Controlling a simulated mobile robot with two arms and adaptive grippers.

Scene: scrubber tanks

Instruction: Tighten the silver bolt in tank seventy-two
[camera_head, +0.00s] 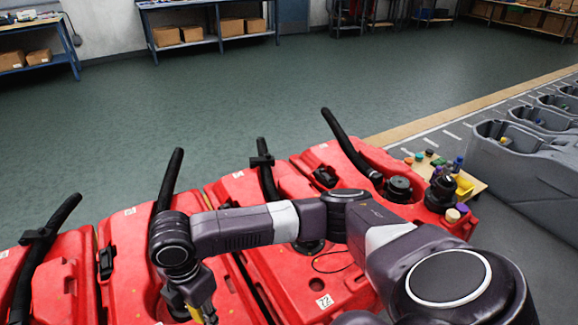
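Tank seventy-two (290,277) is a red tank in the row in front of me. A white label reading 72 (323,301) is on its near end. My arm from the lower right crosses over it and hides part of its top. My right gripper (203,314) points down over the neighbouring red tank, left of tank seventy-two. It is dark with a yellowish part, and the bottom edge of the picture cuts it off, so its opening cannot be judged. I cannot make out the silver bolt. My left gripper is not in view.
More red tanks (128,240) with black hoses (168,180) stand close together. A small wooden table (478,186) with bottles, coloured caps and a yellow bin (464,187) is at the right. Grey tanks (520,165) stand beyond it. The green floor behind is clear.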

